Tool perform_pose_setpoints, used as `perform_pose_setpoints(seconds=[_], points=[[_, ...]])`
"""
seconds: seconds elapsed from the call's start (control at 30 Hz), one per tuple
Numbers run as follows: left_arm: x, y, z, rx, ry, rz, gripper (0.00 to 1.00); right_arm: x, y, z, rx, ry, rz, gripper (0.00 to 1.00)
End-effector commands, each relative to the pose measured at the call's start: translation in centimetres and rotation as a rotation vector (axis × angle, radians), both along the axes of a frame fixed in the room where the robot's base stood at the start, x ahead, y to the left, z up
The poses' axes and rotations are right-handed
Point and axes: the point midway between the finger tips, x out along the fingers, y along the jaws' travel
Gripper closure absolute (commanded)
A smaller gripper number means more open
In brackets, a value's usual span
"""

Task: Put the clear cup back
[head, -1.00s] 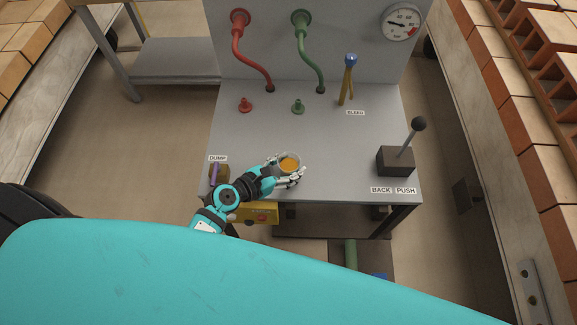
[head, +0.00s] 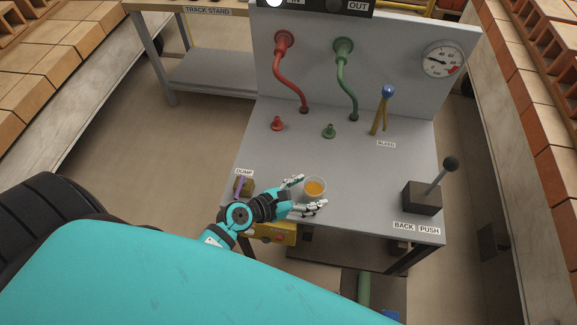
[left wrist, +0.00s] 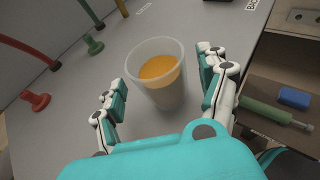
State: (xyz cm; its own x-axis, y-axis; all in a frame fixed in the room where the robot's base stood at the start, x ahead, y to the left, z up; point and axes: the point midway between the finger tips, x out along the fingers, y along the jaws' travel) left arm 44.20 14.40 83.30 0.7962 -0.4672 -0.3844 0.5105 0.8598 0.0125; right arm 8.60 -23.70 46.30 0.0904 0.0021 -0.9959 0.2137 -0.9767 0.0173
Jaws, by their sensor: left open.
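The clear cup (head: 315,188), see-through with orange liquid in it, stands upright on the grey bench top (head: 290,155) near its front edge. My left gripper (head: 310,194) is open, with one finger on either side of the cup. In the left wrist view the cup (left wrist: 157,75) is between the open fingers of my left gripper (left wrist: 163,97), with a visible gap on the left side. Contact on the right side is hard to tell. My right gripper is not in view.
A lever (head: 436,183) on a dark block stands at the right front by the BACK and PUSH labels. Red (head: 277,124) and green (head: 329,131) fittings, hoses and a yellow bleed handle (head: 381,112) are behind. A small DUMP block (head: 243,187) is at the left.

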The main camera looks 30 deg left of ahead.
Motion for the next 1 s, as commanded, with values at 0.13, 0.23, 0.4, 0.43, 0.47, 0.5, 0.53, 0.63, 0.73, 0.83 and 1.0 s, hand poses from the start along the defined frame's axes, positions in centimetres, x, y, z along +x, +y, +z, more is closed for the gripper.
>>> perform_pose_setpoints(seconds=[0.13,0.23,0.4,0.43,0.47,0.5,0.53,0.63,0.73,0.83,1.0], points=[[-2.9,1.7,1.2,0.003,0.001,0.0,0.24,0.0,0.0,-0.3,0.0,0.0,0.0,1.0],[-4.6,2.6,1.9,0.002,0.002,0.0,0.24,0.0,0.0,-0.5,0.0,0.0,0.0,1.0],[-6.7,3.9,3.0,0.003,0.001,-0.001,0.24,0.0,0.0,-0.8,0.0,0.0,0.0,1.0],[-6.9,4.1,3.2,0.003,0.001,-0.001,0.24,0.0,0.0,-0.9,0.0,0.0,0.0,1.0],[-7.1,4.2,3.3,0.002,-0.001,-0.001,0.24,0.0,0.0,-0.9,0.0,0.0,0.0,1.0],[-7.3,4.3,3.5,0.001,0.0,0.0,0.24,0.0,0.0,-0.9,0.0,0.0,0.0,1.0],[-7.5,4.4,3.5,0.001,0.0,0.0,0.24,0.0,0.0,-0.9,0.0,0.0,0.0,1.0],[-7.7,4.5,3.8,0.001,-0.002,-0.001,0.24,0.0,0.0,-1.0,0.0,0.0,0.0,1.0],[-7.7,4.5,3.8,0.001,-0.002,-0.001,0.24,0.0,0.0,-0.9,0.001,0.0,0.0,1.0],[-7.7,4.5,3.8,0.001,-0.002,-0.001,0.24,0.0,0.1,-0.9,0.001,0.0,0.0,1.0],[-7.7,4.5,3.8,0.0,-0.001,0.0,0.24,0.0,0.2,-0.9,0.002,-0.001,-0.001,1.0]])
